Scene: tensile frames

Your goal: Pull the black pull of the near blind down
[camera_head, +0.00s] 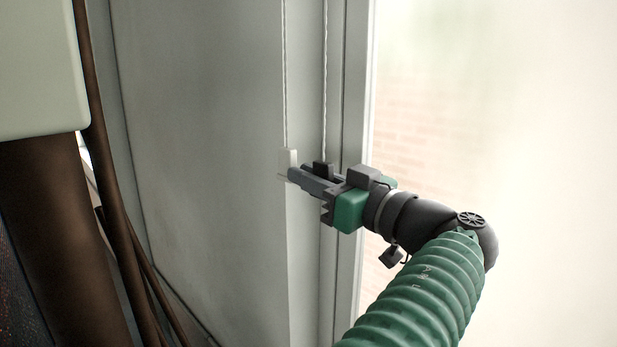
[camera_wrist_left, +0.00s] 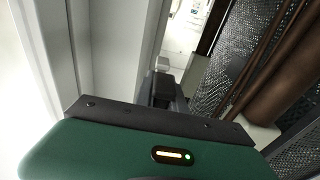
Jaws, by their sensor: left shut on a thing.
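The black pull (camera_head: 323,168) hangs on the right-hand beaded cord (camera_head: 325,80) beside the window frame. My left gripper (camera_head: 307,181) is shut on it, with its fingertips reaching past it to the left. In the left wrist view the black pull (camera_wrist_left: 162,86) shows as a dark block at the fingers. A white pull (camera_head: 289,158) hangs on the other cord (camera_head: 286,70), just beyond my fingertips; I cannot tell whether they touch. It also shows in the left wrist view (camera_wrist_left: 162,63). The fingers hide part of the black pull. My right gripper is not in view.
A grey wall panel (camera_head: 200,150) stands behind the cords. A bright window (camera_head: 500,110) with a blurred brick wall outside is on the right. Brown pipes (camera_head: 115,190) and a pale box (camera_head: 40,70) are at the left. The space below the gripper along the panel looks clear.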

